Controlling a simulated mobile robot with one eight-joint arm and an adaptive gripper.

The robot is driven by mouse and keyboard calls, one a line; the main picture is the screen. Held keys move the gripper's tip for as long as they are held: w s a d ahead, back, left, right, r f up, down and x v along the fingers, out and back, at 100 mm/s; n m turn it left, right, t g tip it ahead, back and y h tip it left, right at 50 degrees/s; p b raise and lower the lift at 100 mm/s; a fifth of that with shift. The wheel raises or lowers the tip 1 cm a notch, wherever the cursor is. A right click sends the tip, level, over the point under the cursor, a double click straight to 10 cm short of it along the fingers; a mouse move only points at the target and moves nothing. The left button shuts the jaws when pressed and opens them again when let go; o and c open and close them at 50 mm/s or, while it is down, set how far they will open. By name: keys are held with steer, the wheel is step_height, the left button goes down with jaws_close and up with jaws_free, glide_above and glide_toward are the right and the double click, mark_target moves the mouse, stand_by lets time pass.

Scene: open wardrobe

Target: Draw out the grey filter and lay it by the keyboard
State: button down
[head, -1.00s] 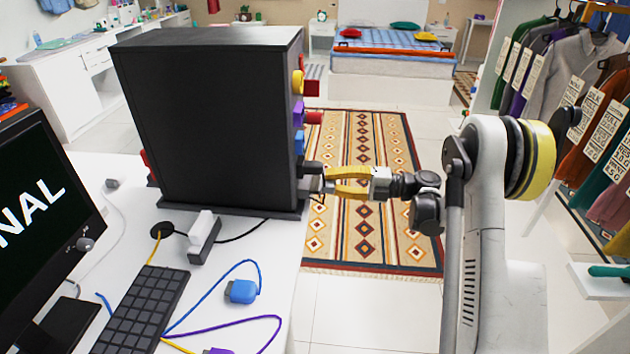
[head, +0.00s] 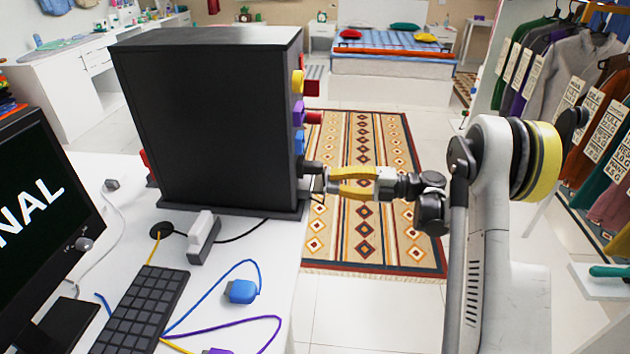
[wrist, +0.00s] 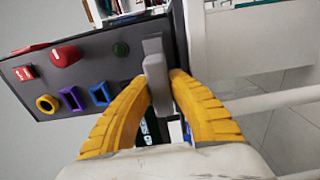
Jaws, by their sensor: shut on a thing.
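The grey filter (wrist: 157,78) is a light grey bar between my fingertips in the wrist view, its far end at the panel of the dark computer tower (head: 215,120). Whether that end is still inside the panel is unclear. My gripper (head: 330,182), with yellow fingers, is shut on the filter just right of the tower's lower panel; it also shows in the wrist view (wrist: 160,85). In the head view the filter is mostly hidden by the fingers. The dark keyboard (head: 140,312) lies on the white desk in front of the tower.
A white adapter (head: 204,238) and a blue plug (head: 241,291) with cables lie right of the keyboard. A monitor (head: 40,220) stands at left. Coloured ports and a red knob (wrist: 65,55) stick out of the panel. Bare desk shows near the right edge.

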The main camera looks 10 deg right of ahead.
steer(key=shift+d, duration=0.1)
steer(key=v, duration=0.3)
steer(key=shift+s+d+b, duration=0.15)
steer(key=shift+d+b, duration=0.15)
steer(key=shift+d, duration=0.05)
stand_by(0.3)
